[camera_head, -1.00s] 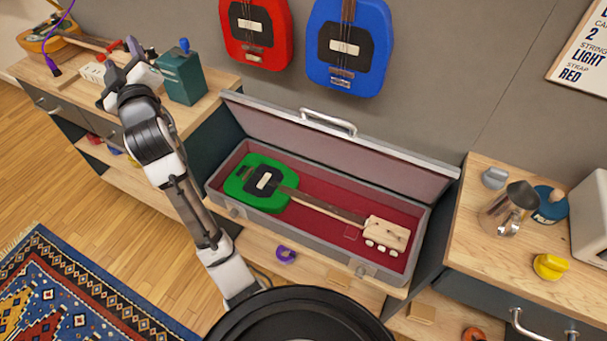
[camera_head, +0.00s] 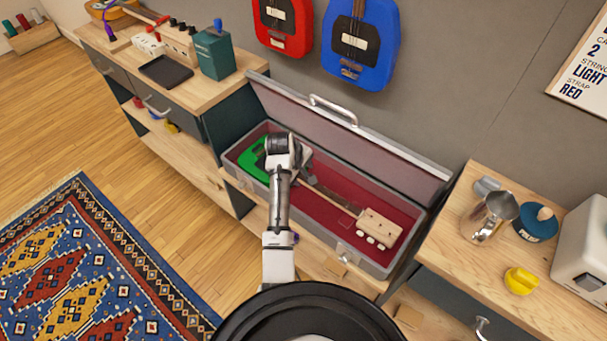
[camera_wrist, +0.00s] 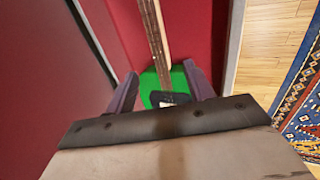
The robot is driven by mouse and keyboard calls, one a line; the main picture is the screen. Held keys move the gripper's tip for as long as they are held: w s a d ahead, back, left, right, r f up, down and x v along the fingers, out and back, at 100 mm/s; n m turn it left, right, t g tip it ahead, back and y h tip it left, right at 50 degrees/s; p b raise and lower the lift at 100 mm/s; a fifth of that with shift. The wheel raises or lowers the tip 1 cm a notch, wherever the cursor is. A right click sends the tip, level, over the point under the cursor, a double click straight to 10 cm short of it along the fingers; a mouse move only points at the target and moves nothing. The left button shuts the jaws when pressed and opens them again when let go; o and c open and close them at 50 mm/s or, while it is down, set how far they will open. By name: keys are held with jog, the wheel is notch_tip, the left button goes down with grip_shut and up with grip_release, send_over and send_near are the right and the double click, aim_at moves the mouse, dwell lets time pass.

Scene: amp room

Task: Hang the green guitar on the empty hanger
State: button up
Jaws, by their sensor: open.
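The green guitar (camera_head: 254,159) lies in the open grey case with red lining, its body at the left end and its pale headstock (camera_head: 379,228) at the right. My arm hides much of the body in the head view. My gripper (camera_head: 304,160) is over the body end of the guitar. In the wrist view my gripper (camera_wrist: 160,90) is open, with one finger on each side of the green guitar body (camera_wrist: 163,84) and the neck (camera_wrist: 153,32) running away between them. Whether the fingers touch the guitar is unclear. The empty hanger is not in view.
The case (camera_head: 366,266) has its lid (camera_head: 350,140) raised against the wall. A red guitar (camera_head: 284,25) and a blue guitar (camera_head: 351,45) hang above it.

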jog(key=b+x, duration=0.8)
jog(key=x, duration=0.1)
jog(key=shift+f, duration=0.2)
jog(key=shift+b+x, duration=0.35)
jog(key=shift+x, duration=0.5)
grip_shut()
jog(key=shift+w+r+p, duration=0.2)
jog(key=shift+r+p, duration=0.15)
jog(key=shift+r, duration=0.15)
notch_tip(320, 180, up, 13)
jog(key=p, duration=1.2)
jog(key=shift+f+p, duration=0.25)
jog(key=shift+p, duration=0.1)
dwell(0.4)
